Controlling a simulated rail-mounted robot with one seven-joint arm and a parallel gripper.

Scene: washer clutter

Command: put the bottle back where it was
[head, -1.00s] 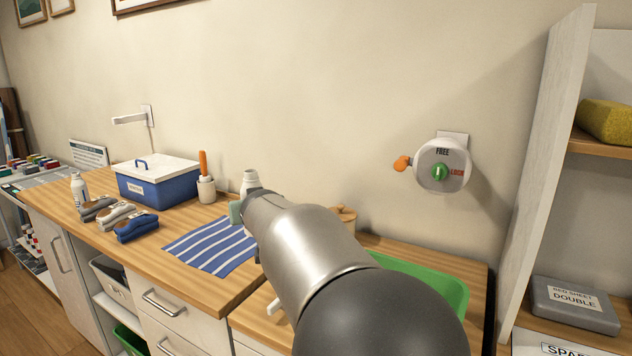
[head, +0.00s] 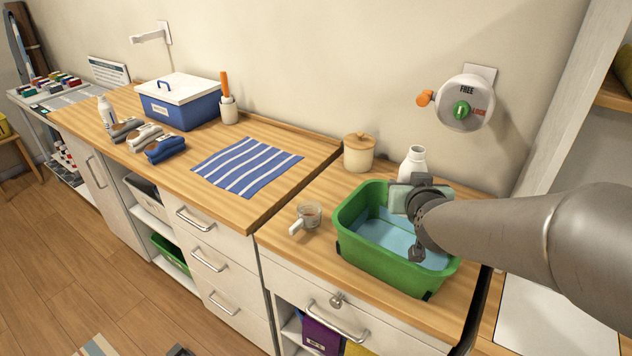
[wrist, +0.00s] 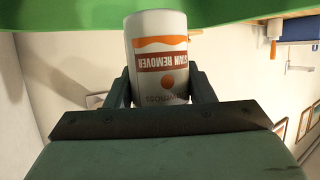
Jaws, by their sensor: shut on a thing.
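The bottle is white, with an orange and brown "STAIN REMOVER" label. In the head view its white top (head: 412,162) shows upright behind my gripper (head: 410,195), near the back edge of the green tub. In the wrist view the bottle (wrist: 158,60) stands between the two fingers of my gripper (wrist: 160,88), which are shut on it. Its label reads upside down there. The rim of the green tub (head: 385,265) shows below the gripper; in the wrist view green (wrist: 80,15) fills the top edge. The bottle's lower part is hidden in the head view.
A striped blue cloth (head: 248,168) lies on the left counter, with brushes (head: 165,149), another white bottle (head: 106,112) and a blue box (head: 180,105). A dial (head: 462,104) is on the wall.

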